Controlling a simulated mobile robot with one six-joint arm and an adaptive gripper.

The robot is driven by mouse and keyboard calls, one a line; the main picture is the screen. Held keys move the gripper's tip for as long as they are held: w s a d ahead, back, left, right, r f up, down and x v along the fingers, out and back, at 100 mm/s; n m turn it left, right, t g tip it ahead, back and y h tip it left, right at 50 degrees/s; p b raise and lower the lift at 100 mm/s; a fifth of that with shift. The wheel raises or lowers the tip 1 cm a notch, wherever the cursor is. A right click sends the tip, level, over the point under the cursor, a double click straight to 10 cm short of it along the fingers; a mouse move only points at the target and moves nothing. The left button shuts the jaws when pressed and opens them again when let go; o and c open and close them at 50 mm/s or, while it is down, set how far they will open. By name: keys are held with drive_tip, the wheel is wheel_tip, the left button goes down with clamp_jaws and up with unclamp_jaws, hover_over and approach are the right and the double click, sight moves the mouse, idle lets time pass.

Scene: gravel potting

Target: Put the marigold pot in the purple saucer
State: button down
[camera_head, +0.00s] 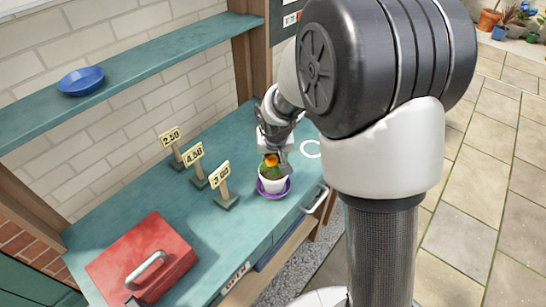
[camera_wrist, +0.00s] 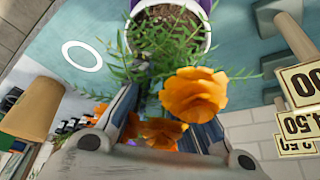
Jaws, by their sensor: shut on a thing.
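The marigold pot (camera_head: 271,186) is white, with orange flowers and green leaves. It stands upright within the rim of the purple saucer (camera_head: 287,188) on the bench; whether its base rests on the saucer is hidden. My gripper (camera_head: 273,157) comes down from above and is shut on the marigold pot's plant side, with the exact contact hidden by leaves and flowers. In the wrist view the pot's soil and white rim (camera_wrist: 206,42) show at the top, with bits of the purple saucer (camera_wrist: 207,5) beside it. An orange flower (camera_wrist: 193,94) covers part of the fingers.
Three price signs (camera_head: 222,187) stand left of the saucer on the teal bench (camera_head: 195,235). A red toolbox (camera_head: 143,258) lies at the front left. A white ring mark (camera_head: 311,149) is right of the pot.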

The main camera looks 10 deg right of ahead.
sight(275, 178)
drive_tip(key=shift+r, duration=0.15)
drive_tip(key=shift+f+b, duration=0.4)
drive_tip(key=c, duration=1.5)
unclamp_jaws()
drive_tip(key=shift+c, duration=0.2)
drive_tip(key=shift+r+p, duration=0.5)
drive_tip(key=shift+p, duration=0.05)
drive_tip(key=d+p+v, duration=0.1)
drive_tip(key=p+v, duration=0.2)
drive_tip(key=v, duration=0.9)
drive_tip(key=s+r+n, duration=0.1)
drive_tip(key=s+r, duration=0.3)
drive_tip(key=s, duration=0.8)
drive_tip(key=s+r, duration=0.5)
drive_tip(key=s, duration=0.8)
drive_tip(key=shift+n+y, duration=0.4)
